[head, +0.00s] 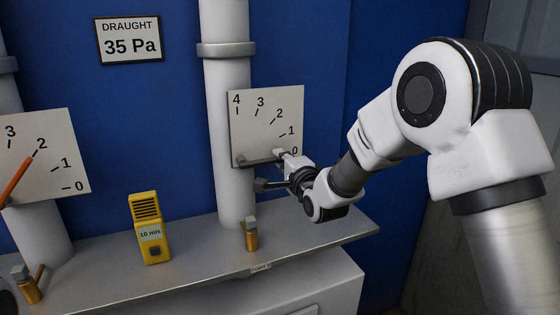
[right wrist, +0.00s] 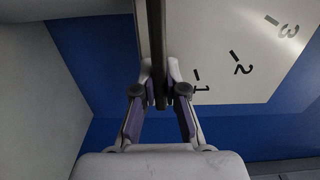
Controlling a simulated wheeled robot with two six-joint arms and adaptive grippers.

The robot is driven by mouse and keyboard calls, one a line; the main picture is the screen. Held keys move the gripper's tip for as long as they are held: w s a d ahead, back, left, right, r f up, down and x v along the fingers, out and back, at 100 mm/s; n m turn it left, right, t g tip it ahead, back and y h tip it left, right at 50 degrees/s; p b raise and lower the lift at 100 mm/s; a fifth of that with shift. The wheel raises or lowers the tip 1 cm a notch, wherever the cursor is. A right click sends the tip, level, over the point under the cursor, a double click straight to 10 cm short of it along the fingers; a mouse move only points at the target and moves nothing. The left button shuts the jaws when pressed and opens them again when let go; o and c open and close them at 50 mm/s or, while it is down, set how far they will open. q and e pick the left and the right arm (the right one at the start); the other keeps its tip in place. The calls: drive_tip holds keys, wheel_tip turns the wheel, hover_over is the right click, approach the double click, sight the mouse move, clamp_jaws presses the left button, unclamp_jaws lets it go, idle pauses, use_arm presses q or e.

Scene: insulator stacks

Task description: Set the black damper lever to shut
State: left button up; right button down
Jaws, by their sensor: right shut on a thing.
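The black damper lever (head: 258,160) is on the right-hand white scale plate (head: 262,100), which is marked 0 to 4. It lies nearly level along the plate's lower edge, with its free end by the 0. My right gripper (head: 283,156) is at that free end. In the right wrist view the lever is a dark bar (right wrist: 154,40), and the fingertips of my right gripper (right wrist: 160,92) are closed around it. The fingers partly hide the lever's end. My left gripper is not in view.
An orange lever (head: 19,180) points near 2 on the left scale plate (head: 65,125). A yellow meter (head: 149,228) and small brass fittings (head: 251,238) stand on the grey shelf (head: 200,270). White pipes (head: 228,120) run up behind the plates. A sign (head: 130,40) reads 35 Pa.

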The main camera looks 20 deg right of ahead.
drive_tip(key=shift+f, duration=0.3)
drive_tip(key=c, duration=1.2)
unclamp_jaws()
drive_tip(key=shift+s, duration=0.1)
drive_tip(key=shift+d+r, duration=0.1)
drive_tip(key=shift+s, duration=0.2)
drive_tip(key=s, duration=1.1)
drive_tip(key=shift+s+d, duration=0.2)
drive_tip(key=shift+s, duration=0.1)
